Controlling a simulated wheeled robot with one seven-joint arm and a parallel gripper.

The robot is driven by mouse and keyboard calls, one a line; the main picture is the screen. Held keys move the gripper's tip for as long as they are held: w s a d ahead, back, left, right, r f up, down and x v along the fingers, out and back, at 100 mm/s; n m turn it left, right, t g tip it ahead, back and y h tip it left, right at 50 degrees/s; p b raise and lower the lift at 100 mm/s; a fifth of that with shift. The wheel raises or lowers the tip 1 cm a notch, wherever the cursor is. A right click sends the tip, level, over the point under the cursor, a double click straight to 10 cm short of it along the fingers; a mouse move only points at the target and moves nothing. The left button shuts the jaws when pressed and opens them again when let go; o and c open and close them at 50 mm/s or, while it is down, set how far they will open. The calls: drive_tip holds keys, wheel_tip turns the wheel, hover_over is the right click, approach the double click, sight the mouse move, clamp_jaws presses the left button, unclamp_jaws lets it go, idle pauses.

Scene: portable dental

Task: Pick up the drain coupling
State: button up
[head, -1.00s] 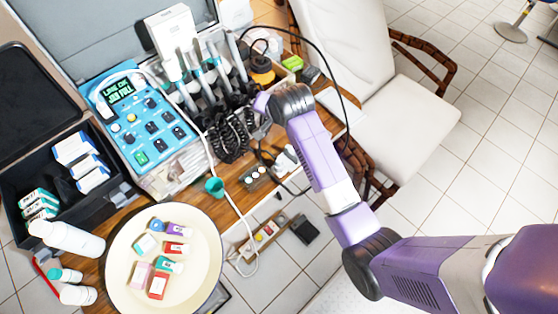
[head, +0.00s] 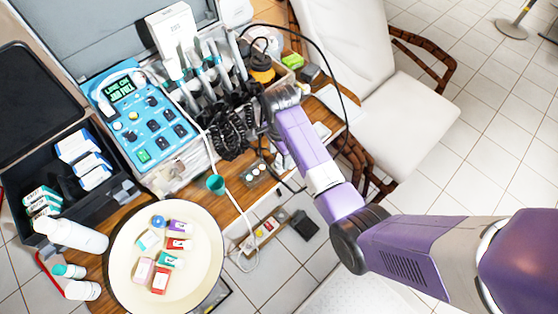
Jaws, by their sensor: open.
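A small teal cup-shaped piece (head: 215,184), which looks like the drain coupling, sits at the front edge of the wooden table, beside the thin white hose. Its open end faces up. My gripper (head: 266,129) is at the far end of my purple arm, up and right of the teal piece and apart from it, near the black coiled cords. Only a small dark part of it shows; my wrist hides most of the fingers. It is open, and I see nothing held in it.
The blue control unit (head: 143,117) and upright handpieces (head: 213,68) stand behind. A round cream tray (head: 128,237) with several small boxes is at front left. A black cable loops near my wrist. A white chair (head: 400,105) stands right; tiled floor lies in front.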

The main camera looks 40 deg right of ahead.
drive_tip(key=shift+f, duration=1.3)
clamp_jaws()
